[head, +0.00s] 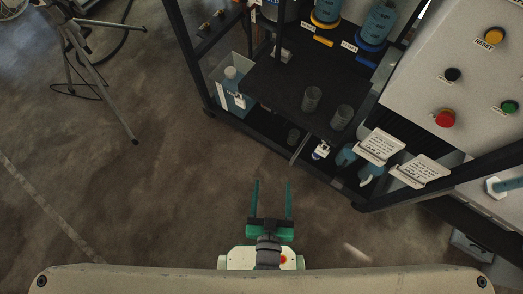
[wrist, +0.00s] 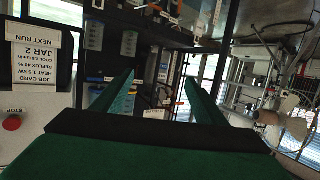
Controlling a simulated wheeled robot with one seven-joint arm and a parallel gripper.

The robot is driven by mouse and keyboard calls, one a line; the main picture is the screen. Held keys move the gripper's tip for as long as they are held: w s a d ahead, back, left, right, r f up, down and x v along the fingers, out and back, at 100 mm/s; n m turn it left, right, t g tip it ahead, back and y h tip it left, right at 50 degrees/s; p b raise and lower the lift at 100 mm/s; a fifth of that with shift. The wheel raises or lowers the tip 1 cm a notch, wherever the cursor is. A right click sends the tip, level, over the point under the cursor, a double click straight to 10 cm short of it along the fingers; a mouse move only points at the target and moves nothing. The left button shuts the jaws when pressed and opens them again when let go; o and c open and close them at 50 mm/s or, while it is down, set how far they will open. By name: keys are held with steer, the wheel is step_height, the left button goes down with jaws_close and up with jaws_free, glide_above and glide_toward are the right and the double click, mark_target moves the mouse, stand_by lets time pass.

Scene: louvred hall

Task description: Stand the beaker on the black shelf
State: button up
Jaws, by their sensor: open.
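My gripper (head: 272,184) is open and empty, with its two green fingers apart over bare floor in front of the rack. Its fingers also show in the wrist view (wrist: 160,85). The black shelf (head: 268,84) is a dark flat board in the rack, ahead of my gripper. Two clear grey beakers stand near its front right edge, one beaker (head: 312,98) to the left and another beaker (head: 342,118) to the right. A third, dimmer vessel like a beaker (head: 293,138) shows lower down, below the shelf's front edge. I cannot tell which beaker is meant.
A clear bin (head: 232,85) with a bottle is at the rack's left. Blue jars (head: 378,22) stand at the back. White cards (head: 380,146) and dark posts flank the right. A control panel (head: 455,75) stands beyond. A tripod (head: 85,60) is at left; the floor between is clear.

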steer(key=s+a+r+y, duration=0.1)
steer(key=s+a+r, duration=0.2)
steer(key=s+r, duration=0.3)
steer(key=shift+s+r+n+t, duration=0.3)
steer(key=shift+s+r, duration=0.1)
steer(key=shift+s, duration=0.05)
steer(key=shift+a, duration=0.1)
stand_by(0.7)
